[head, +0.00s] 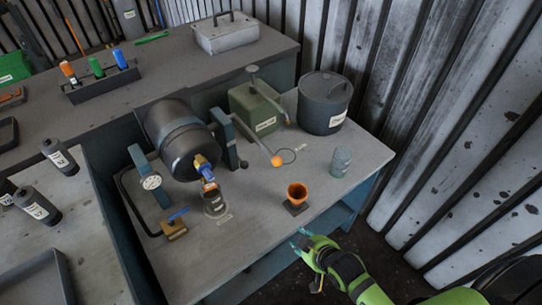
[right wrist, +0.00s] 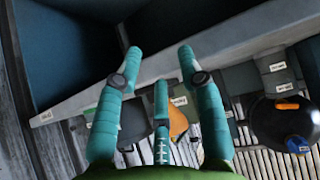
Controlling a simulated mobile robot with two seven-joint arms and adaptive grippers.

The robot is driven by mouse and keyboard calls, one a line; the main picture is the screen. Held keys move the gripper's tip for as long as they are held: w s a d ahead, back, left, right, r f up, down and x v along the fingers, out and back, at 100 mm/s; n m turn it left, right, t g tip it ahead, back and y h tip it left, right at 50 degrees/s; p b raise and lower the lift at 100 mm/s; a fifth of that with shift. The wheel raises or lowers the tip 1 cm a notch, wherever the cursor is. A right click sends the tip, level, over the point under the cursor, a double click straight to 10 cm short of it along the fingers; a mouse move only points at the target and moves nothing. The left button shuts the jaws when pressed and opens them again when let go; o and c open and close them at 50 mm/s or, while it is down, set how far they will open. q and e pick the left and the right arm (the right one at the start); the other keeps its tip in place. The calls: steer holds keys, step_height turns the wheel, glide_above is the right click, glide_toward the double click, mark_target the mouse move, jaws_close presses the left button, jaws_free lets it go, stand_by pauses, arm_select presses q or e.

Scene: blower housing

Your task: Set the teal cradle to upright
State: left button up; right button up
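The teal cradle (head: 228,138) stands on the workbench, its two teal side posts around a dark drum (head: 180,135). The drum is tilted, its brass and blue valve end pointing down toward a small cup (head: 215,203) on the bench. A lever with an orange ball knob (head: 277,160) reaches out from the cradle's right side. My right gripper (head: 302,241) is beyond the bench's front edge, apart from the lever. Its teal fingers are spread and empty in the right wrist view (right wrist: 160,62). The drum (right wrist: 285,122) also shows there, at right. My left gripper is not seen.
An orange cup (head: 297,192) on a dark base stands near the front edge, close to my right gripper.

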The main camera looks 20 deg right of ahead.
step_height(320, 180, up, 8)
steer(key=w+a+t, duration=0.1)
steer(key=w+t, duration=0.1)
steer(key=w, duration=0.1)
steer(key=n+t+y, duration=0.3)
steer(key=t+y, duration=0.2)
steer(key=t, duration=0.1)
glide_toward(273, 157)
steer(key=w, duration=0.1)
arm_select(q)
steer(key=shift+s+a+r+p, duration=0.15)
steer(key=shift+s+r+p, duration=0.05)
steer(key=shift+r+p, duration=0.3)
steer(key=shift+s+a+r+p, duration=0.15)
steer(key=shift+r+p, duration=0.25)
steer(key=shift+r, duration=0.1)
arm_select(e)
steer(key=x, duration=1.1)
steer(key=shift+w+a+f, duration=0.1)
steer(key=shift+w+f, duration=0.25)
steer(key=shift+w, duration=0.05)
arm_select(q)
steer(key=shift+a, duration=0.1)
arm_select(e)
jaws_close()
